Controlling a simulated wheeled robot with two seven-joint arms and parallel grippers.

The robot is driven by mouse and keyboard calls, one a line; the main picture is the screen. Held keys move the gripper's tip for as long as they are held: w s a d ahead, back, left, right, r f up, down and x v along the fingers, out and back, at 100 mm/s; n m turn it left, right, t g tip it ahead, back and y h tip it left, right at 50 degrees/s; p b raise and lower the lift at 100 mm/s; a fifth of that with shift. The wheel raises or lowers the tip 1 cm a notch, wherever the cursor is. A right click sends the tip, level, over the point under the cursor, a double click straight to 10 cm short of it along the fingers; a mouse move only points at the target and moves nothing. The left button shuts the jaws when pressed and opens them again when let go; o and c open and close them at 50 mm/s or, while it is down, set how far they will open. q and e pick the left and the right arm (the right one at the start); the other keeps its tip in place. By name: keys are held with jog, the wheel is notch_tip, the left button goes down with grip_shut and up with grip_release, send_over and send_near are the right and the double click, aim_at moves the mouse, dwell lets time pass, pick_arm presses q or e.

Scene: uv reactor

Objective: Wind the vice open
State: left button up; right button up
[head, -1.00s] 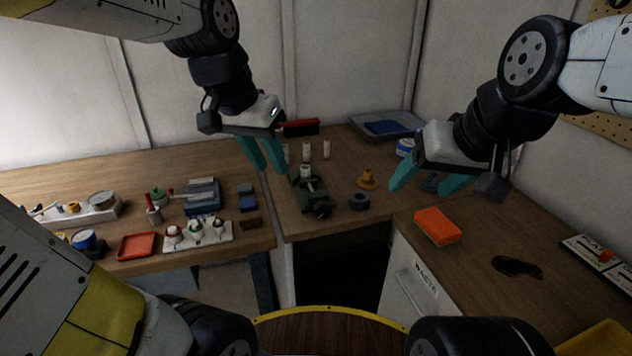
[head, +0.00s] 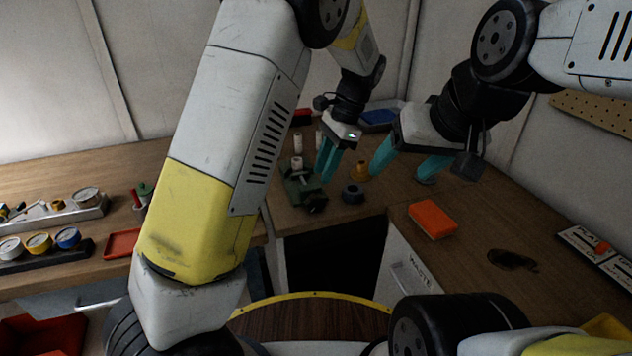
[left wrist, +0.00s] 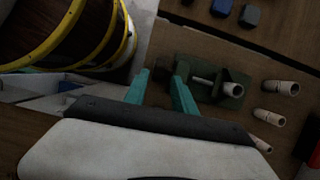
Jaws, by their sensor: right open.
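The small dark-green vice (head: 301,192) stands on the back table near its front edge, with a pale cylinder (head: 297,163) at its top. In the left wrist view the vice (left wrist: 228,82) lies just beyond and right of my fingers. My left gripper (head: 324,176) is over the right side of the vice. I cannot tell whether a finger touches the vice. The vice's handle is not clear. My right gripper (head: 396,174) is open and empty, to the right.
A dark-blue ring (head: 352,194) and an orange-yellow piece (head: 361,170) sit right of the vice. An orange block (head: 433,219) lies on the right-hand bench. Pale cylinders (head: 298,142) stand behind the vice. My left arm hides much of the left bench.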

aim_at(317, 195)
pick_arm(q)
jog(key=shift+m+y, duration=0.3)
jog(key=x, duration=0.5)
jog(key=d+x, duration=0.1)
jog(key=x, duration=0.2)
jog(key=shift+w+f, duration=0.2)
jog(key=shift+f, duration=0.2)
grip_shut()
